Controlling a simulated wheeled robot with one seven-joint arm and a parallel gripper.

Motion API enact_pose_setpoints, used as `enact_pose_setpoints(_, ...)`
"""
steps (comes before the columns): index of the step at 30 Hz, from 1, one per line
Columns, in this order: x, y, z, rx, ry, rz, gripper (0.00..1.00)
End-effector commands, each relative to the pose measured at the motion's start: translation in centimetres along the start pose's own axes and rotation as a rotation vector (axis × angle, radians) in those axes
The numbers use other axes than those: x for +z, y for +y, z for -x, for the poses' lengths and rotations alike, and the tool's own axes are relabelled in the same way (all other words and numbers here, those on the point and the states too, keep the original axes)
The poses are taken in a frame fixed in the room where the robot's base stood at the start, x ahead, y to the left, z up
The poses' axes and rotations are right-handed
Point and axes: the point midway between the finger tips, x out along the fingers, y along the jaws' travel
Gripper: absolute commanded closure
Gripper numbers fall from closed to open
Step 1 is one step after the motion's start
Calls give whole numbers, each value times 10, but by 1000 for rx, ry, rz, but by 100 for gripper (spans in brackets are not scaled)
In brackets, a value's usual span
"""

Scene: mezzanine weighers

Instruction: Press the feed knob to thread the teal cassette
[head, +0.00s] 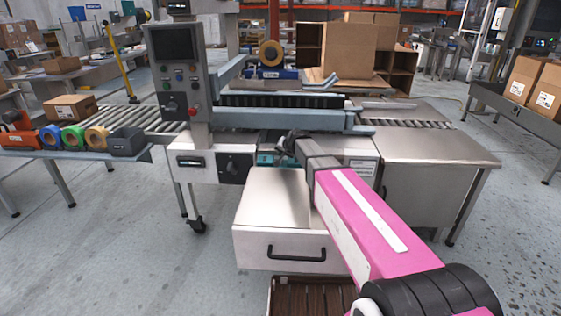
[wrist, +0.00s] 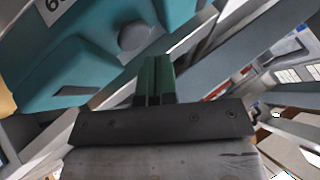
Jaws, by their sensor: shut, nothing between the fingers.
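The teal cassette (wrist: 75,75) fills the upper left of the wrist view, with part of a number label at its top. A round grey knob (wrist: 134,37) sits on its face. My gripper (wrist: 156,68) is shut and empty, its dark green fingertips just below and right of the knob in the picture. I cannot tell whether they touch anything. In the head view a strip of the teal cassette (head: 266,158) shows under the machine, mostly hidden by my arm. My gripper (head: 284,149) is at that strip; the knob is not visible there.
A metal-topped drawer unit (head: 275,200) with a black handle stands below my arm. The control panel (head: 180,75) rises at the left. A steel table (head: 435,150) is at the right. A side table (head: 70,155) holds coloured rolls. The floor at the left front is clear.

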Motion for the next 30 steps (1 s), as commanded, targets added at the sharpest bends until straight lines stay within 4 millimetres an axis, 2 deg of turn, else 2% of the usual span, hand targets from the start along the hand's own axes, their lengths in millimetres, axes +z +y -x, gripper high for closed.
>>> enact_pose_setpoints(30,5,5,-7,0,0,0,100)
